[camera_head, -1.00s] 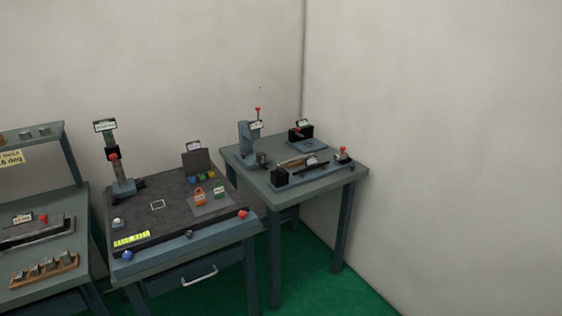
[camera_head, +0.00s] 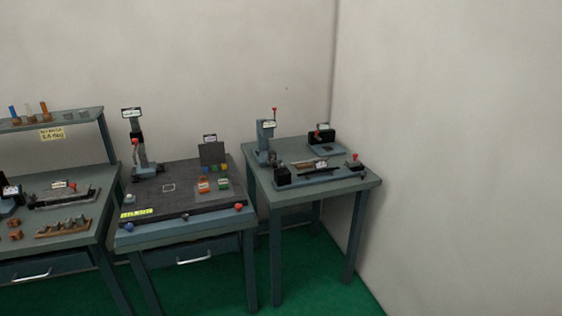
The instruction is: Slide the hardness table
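No part is clearly marked as the hardness table at this size, as the small labels cannot be read. A grey bench (camera_head: 262,186) stands in the right corner. On it a blue-grey upright press-like device (camera_head: 265,140) has a red-tipped lever on top. In front of it lies a long low fixture (camera_head: 330,177) with a black block at its left end and a red knob (camera_head: 354,156) at its right end. A black boxed device (camera_head: 321,137) stands behind on a grey plate. My gripper is not in view.
A dark-topped bench (camera_head: 180,197) with a column gauge (camera_head: 138,150), coloured pieces and a drawer stands in the middle. A shelved bench (camera_head: 80,235) is at the left. Walls close the back and right. Green floor (camera_head: 320,270) shows in front.

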